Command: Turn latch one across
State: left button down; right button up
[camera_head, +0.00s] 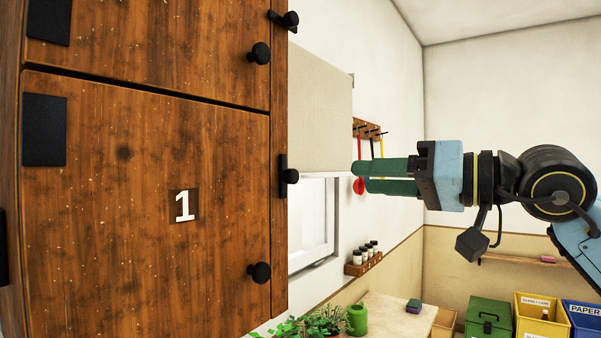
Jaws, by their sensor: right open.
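A brown wooden cabinet door marked with a white "1" (184,205) fills the left of the head view and sits flush in its frame. Latch one (284,176) is a black bar with a round knob on the frame at this door's right edge. Its bar stands upright, along the frame. My right gripper (359,177) has green fingers pointing left, level with the latch. It is open and empty, with a clear gap in the picture between its fingertips and the latch knob. My left gripper is out of view.
A second latch (285,19) is higher on the frame, above the upper door's knob (260,53). Door one's round knob (259,273) is below the latch. Behind are a window, a hook rack (369,128), a table with plants, and bins at lower right.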

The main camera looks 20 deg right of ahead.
aim_at(296, 177)
jog(key=p+x, duration=0.4)
jog(key=x, duration=0.8)
jog(key=shift+r, duration=0.1)
jog(key=shift+w+a, duration=0.3)
jog(key=shift+w, duration=0.05)
grip_shut()
